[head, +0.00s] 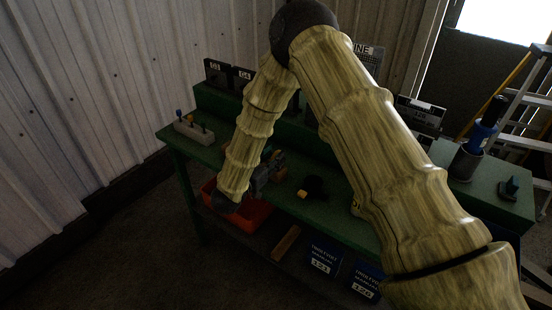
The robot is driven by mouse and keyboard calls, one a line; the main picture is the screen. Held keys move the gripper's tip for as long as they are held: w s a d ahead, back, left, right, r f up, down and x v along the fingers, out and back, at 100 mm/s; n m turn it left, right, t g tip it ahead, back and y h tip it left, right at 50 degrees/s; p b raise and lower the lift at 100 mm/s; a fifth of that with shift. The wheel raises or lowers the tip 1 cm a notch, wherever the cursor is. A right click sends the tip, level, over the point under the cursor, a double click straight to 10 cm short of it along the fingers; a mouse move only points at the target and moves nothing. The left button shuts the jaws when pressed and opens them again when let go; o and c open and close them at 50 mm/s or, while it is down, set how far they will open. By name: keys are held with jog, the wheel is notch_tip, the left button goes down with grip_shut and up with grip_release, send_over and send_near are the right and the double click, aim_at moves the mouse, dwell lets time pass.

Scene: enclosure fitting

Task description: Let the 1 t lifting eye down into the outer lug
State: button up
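My arm reaches over the green workbench (318,208) and bends down to its front left part. My gripper (268,172) is small, dark and partly hidden beside my wrist, just over the bench's front edge. I cannot tell whether it is open or shut, or whether it holds anything. A small yellowish shape (279,157) shows right by the gripper; I cannot tell what it is. I cannot make out the 1 t lifting eye or the outer lug for certain. A small orange-yellow piece (302,194) lies on the bench beside a dark round thing (316,186).
A pale block with coloured-handled pieces (193,129) stands at the bench's left end. A red tray (258,217) and blue boxes (323,258) sit below. My arm hides the bench's middle.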

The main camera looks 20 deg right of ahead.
jog(key=shift+x, duration=0.95)
jog(key=shift+s, duration=0.1)
jog(key=c, duration=0.8)
jog(key=shift+r, duration=0.1)
grip_shut()
